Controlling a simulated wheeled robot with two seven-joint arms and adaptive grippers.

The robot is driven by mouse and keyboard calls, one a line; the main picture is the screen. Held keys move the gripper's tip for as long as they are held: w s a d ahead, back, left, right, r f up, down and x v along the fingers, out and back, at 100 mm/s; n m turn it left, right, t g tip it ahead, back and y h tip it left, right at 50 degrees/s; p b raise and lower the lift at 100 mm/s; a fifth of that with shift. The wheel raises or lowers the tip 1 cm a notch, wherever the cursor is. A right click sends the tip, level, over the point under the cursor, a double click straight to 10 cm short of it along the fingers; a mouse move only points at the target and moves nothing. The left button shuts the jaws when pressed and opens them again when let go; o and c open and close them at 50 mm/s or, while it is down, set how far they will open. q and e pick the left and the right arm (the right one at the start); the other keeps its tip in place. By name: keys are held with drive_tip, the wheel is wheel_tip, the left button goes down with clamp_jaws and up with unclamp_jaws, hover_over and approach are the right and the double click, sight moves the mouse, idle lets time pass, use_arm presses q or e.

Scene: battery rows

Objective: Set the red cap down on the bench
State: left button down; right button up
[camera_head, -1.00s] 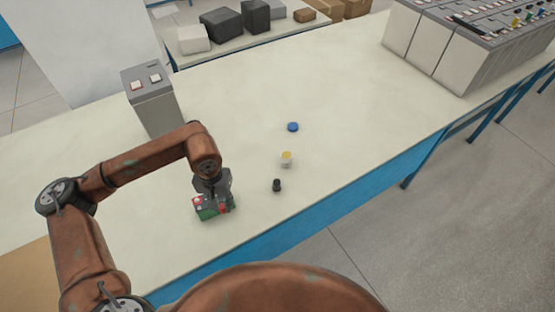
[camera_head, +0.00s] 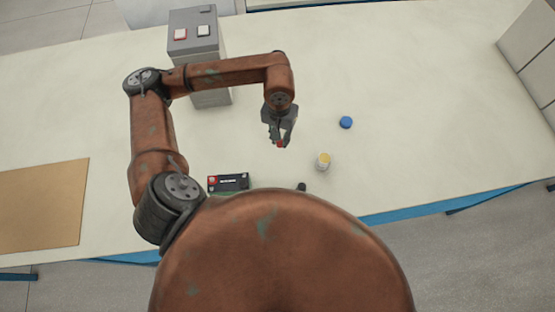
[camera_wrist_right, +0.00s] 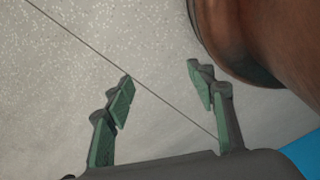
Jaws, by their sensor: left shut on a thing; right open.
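The red cap (camera_head: 281,144) shows as a small red spot at the fingertips of my left gripper (camera_head: 279,138), which is shut on it. The fingers hide part of the cap. They hold it over the pale bench (camera_head: 420,90); I cannot tell the height of the cap above the surface. In the right wrist view my right gripper (camera_wrist_right: 162,85) is open and empty, with the grey floor behind its fingers.
A black and green battery (camera_head: 228,183) lies nearer the front edge. A blue cap (camera_head: 346,122), a yellow-topped jar (camera_head: 323,161) and a partly hidden black piece (camera_head: 301,187) stand to the right. A grey button box (camera_head: 197,50) stands behind. A brown board (camera_head: 45,205) lies left.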

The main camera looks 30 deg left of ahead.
use_arm(q)
drive_tip(key=s+a+f+n, duration=0.4)
drive_tip(key=s+a+n, duration=0.1)
drive_tip(key=s+a, duration=0.2)
use_arm(e)
drive_tip(key=o, duration=0.3)
drive_tip(key=shift+g, duration=0.3)
drive_tip(key=s, duration=0.6)
drive_tip(key=shift+r, duration=0.25)
use_arm(q)
drive_tip(key=n+p, duration=0.3)
drive_tip(key=n, duration=1.1)
hover_over(254, 143)
drive_tip(key=f, duration=0.9)
drive_tip(key=shift+s+d+f, duration=0.2)
drive_tip(key=shift+d+f, duration=0.1)
drive_tip(key=shift+d, duration=0.05)
drive_tip(key=shift+w+a+f, duration=0.25)
drive_tip(key=shift+f, duration=1.8)
use_arm(e)
drive_tip(key=shift+o, duration=0.2)
drive_tip(key=w+r, duration=0.3)
drive_tip(key=shift+w, duration=0.15)
